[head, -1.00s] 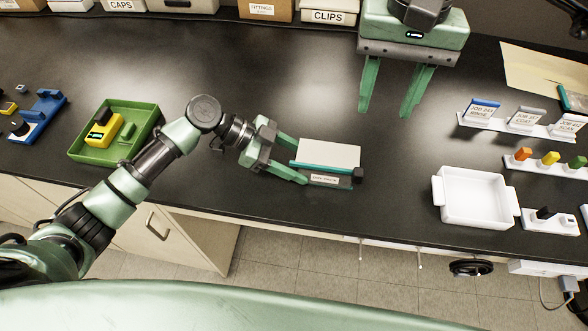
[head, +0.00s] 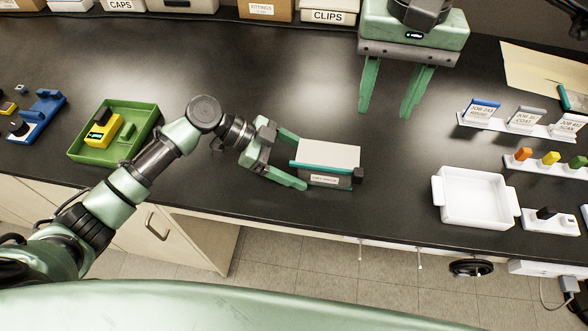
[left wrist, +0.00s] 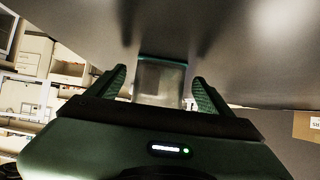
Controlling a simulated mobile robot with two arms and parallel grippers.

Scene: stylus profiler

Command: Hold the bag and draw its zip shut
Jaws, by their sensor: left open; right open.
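The bag (head: 330,155) is a pale flat pouch with a teal strip along it and a small white label on its front side. It lies near the front edge of the dark bench. A small dark piece (head: 358,176), perhaps the zip's slider, sits at its right end. My left gripper (head: 297,163) is open at the bag's left end, one finger on the far side and one on the near side. In the left wrist view the bag (left wrist: 160,82) shows between the spread fingers, with gaps on both sides. My right gripper (head: 386,113) is open and empty, behind and right of the bag.
A white tray (head: 437,200) stands to the right near the front edge. A green tray (head: 80,153) with a yellow item is at left. Labelled cards (head: 525,120) and coloured pegs (head: 548,160) stand at far right. The bench between bag and white tray is clear.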

